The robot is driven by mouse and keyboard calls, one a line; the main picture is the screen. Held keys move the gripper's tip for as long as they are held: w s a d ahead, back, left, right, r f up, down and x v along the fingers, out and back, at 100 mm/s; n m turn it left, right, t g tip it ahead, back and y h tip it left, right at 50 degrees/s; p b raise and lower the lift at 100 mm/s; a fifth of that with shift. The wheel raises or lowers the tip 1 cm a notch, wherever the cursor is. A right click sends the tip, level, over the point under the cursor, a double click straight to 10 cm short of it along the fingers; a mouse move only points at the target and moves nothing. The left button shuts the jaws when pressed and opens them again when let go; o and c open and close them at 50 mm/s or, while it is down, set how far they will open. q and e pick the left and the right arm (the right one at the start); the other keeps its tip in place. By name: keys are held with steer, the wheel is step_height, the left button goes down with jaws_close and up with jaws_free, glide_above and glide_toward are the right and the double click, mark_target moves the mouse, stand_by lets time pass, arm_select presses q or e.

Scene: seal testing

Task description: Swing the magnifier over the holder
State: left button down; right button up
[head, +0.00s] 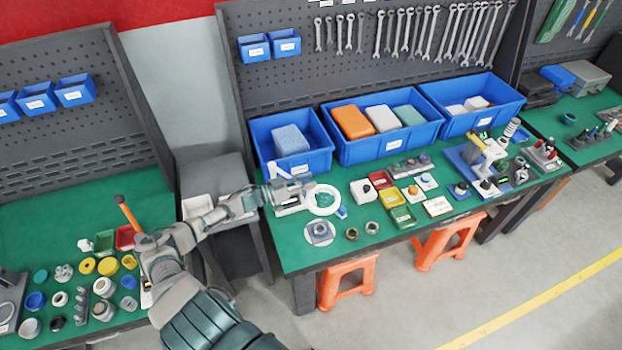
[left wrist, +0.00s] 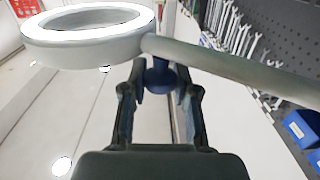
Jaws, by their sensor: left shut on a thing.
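The magnifier is a white ring (head: 322,212) over the front left part of the middle green table. In the left wrist view its ring (left wrist: 90,50) is at upper left, and its grey arm (left wrist: 240,66) runs off to the right. My left gripper (head: 291,190) reaches in from the left, just beside the ring. In the left wrist view its fingers (left wrist: 160,92) close around a blue knob (left wrist: 160,75) under the magnifier arm. My right gripper is out of view.
Blue bins (head: 373,152) stand along the back of the table. Two small metal rings (head: 371,228) lie right of the holder, with red, yellow and green trays (head: 403,215) beyond. Orange stools (head: 345,283) stand below. A left table (head: 70,310) holds several small parts.

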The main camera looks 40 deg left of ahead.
arm_select(q)
steer(key=shift+s+f+g+h, duration=0.3)
steer(key=shift+s+f, duration=0.1)
steer(key=shift+s, duration=0.05)
steer(key=shift+f+m, duration=0.1)
steer(key=shift+m, duration=0.2)
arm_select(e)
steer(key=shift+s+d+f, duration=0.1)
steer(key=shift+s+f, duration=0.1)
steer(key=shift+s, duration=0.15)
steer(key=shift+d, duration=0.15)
arm_select(q)
steer(key=c, duration=0.9)
jaws_free()
steer(key=shift+c, duration=0.2)
steer(key=shift+o, duration=0.3)
steer(key=shift+a, duration=0.2)
steer(key=v, duration=1.2)
steer(key=shift+a, duration=0.2)
